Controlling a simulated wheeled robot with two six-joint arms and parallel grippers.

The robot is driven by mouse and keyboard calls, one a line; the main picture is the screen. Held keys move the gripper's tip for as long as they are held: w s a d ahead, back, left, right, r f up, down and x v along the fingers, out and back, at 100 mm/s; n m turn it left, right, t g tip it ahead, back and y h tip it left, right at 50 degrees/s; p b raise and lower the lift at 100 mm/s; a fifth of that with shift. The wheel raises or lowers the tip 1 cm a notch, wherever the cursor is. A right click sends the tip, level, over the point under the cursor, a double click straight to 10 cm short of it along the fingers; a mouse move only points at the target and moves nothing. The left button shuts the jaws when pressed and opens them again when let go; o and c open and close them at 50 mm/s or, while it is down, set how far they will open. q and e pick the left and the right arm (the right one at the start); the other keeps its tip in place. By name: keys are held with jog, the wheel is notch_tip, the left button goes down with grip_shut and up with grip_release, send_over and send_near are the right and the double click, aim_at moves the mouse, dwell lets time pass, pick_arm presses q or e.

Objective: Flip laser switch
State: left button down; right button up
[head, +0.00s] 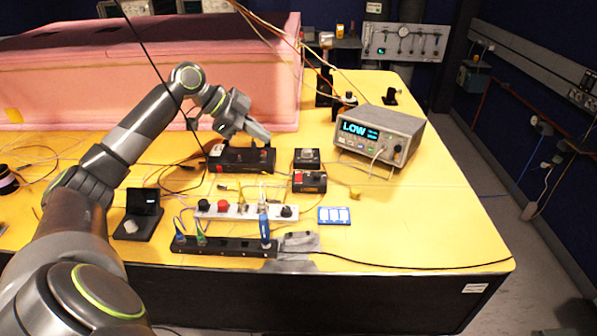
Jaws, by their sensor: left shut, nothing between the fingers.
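My left gripper (262,133) is shut and empty. It hangs above the back of a long black box with knobs (240,159) on the yellow table; whether it touches the box I cannot tell. Just right of that box are a small black box with a grey top (307,158) and, in front of it, a small box with a red part (309,181). Which of these carries the laser switch is too small to tell. A grey instrument (381,134) with a lit display reading "LOW" stands further right. My right gripper is not in view.
A white power strip (246,211) and a black strip with plugs (222,248) lie near the front edge. A blue-and-white card (334,216) lies beside them. A pink foam enclosure (150,70) fills the back left. Loose cables cross the table (430,220), whose right front is mostly clear.

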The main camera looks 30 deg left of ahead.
pick_arm(q)
jog(key=p, duration=0.3)
send_over(299, 178)
jog(key=a, duration=0.1)
jog(key=f, duration=0.7)
jog(key=shift+s+a+f, duration=0.15)
jog(key=shift+s, duration=0.2)
jog(key=shift+w+a+f, duration=0.1)
jog(key=shift+a+f, duration=0.05)
jog(key=shift+f, duration=0.5)
jog(key=shift+w+a+f, duration=0.1)
jog(key=shift+f, duration=0.5)
jog(key=shift+a+f, duration=0.1)
jog(key=shift+f, duration=0.6)
